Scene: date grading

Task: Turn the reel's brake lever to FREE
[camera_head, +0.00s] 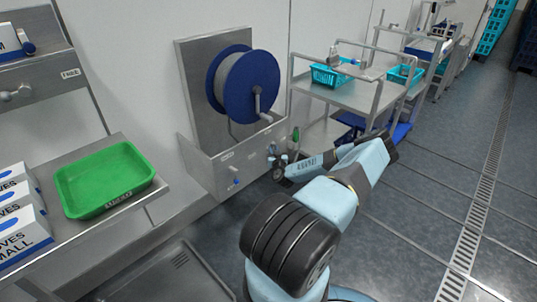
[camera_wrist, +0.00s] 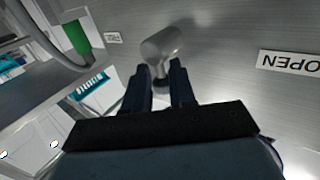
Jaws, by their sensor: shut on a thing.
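The hose reel (camera_head: 243,85), with blue flanges and a grey crank, is mounted on a steel wall panel in the head view. My gripper (camera_head: 276,158) is at the right part of the steel box front below the reel. In the wrist view, my gripper (camera_wrist: 161,80) is shut on a grey metal lever (camera_wrist: 162,46) with a rounded, thick end. The dark fingers lie on both sides of its stem. A label reading OPEN (camera_wrist: 290,62) is to its right, and a smaller label (camera_wrist: 113,37), too small to read, is to its left. The lever's pivot is hidden.
A blue-handled valve (camera_head: 236,181) is left of my gripper on the same box. A steel cart (camera_head: 350,97) with teal baskets is beyond. A green tray (camera_head: 103,178) sits on the left shelf. The floor at right is clear.

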